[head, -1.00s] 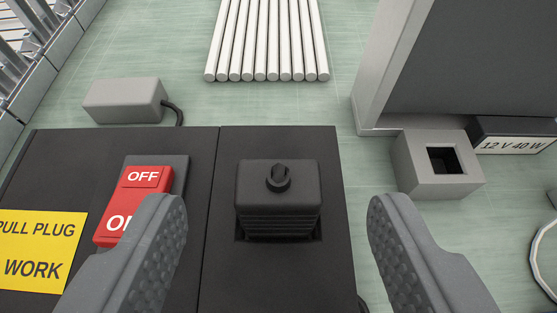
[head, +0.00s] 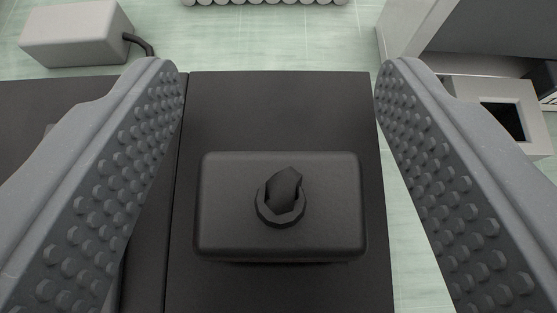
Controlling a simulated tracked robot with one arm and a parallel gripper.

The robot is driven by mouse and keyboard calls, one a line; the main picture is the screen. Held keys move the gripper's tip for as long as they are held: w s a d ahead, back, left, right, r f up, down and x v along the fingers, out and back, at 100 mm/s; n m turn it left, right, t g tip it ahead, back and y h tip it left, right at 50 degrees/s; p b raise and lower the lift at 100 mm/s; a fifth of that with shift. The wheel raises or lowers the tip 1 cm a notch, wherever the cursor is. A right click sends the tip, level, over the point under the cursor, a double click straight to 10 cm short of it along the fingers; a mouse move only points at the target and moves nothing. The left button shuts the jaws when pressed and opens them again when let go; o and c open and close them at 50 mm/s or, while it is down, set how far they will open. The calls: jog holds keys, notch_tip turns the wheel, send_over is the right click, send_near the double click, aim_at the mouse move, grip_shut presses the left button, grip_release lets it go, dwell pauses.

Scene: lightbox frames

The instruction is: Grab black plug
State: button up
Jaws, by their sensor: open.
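The black plug (head: 280,232) is a rounded block with a cable stub on top. It sits upright on a black panel (head: 280,110), in the lower middle of the head view. My gripper (head: 278,75) is open, with one textured finger left of the plug and one right of it. Gaps show between the plug and both fingers, so neither touches it in the picture. The lower part of the plug is hidden beneath its top.
A grey box (head: 76,34) with a short black cable lies at the upper left. A grey square socket block (head: 500,112) stands at the right, partly behind my right finger. A row of white rods (head: 265,2) shows at the top edge. Pale green floor lies between.

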jog(key=c, duration=1.1)
jog(key=shift+o, duration=0.2)
jog(key=shift+r, duration=0.1)
